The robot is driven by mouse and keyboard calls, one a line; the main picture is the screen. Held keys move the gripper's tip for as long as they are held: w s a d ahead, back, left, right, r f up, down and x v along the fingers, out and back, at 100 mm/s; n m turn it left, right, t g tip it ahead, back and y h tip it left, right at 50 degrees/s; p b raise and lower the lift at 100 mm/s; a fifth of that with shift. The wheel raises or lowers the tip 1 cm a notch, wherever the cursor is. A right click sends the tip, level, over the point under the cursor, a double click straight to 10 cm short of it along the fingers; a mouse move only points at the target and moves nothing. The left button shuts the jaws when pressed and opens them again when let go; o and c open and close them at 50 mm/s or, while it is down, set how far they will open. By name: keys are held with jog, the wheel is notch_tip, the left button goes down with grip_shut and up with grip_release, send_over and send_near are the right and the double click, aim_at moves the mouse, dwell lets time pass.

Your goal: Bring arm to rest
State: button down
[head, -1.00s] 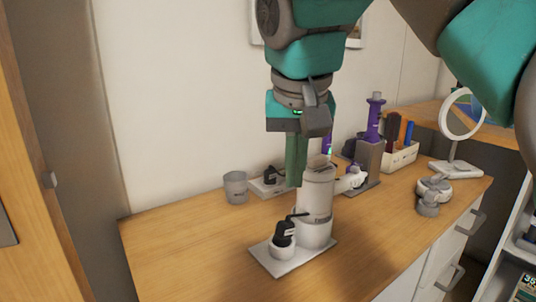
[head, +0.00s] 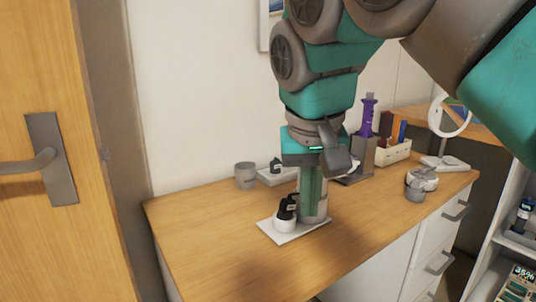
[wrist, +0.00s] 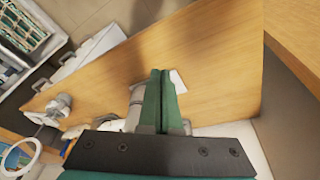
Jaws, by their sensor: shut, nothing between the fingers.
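My gripper (head: 312,187) points down over the wooden cart top (head: 200,245), with its green fingers pressed together and nothing between them. My arm reaches in from the upper right.
A grey cup (head: 245,176) and a purple-handled tool (head: 367,115) in a grey stand are at the back. A door (head: 42,120) is at left. The front left of the top is clear.

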jog(key=s+d+f+g, duration=0.1)
jog(key=s+d+f, duration=0.2)
jog(key=s+f, duration=0.3)
jog(key=s+d+f+g, duration=0.2)
jog(key=s+f, duration=0.4)
jog(key=f, duration=0.7)
jog(key=s+d+f+g, duration=0.1)
jog(key=s+d+f, duration=0.2)
jog(key=s+f, duration=0.3)
notch_tip(320, 180, down, 4)
jog(key=shift+s+d+f+g+y, duration=0.2)
jog(key=shift+s+d+g+y, duration=0.1)
jog(key=shift+s+d+g, duration=0.1)
jog(key=c, duration=1.6)
grip_release()
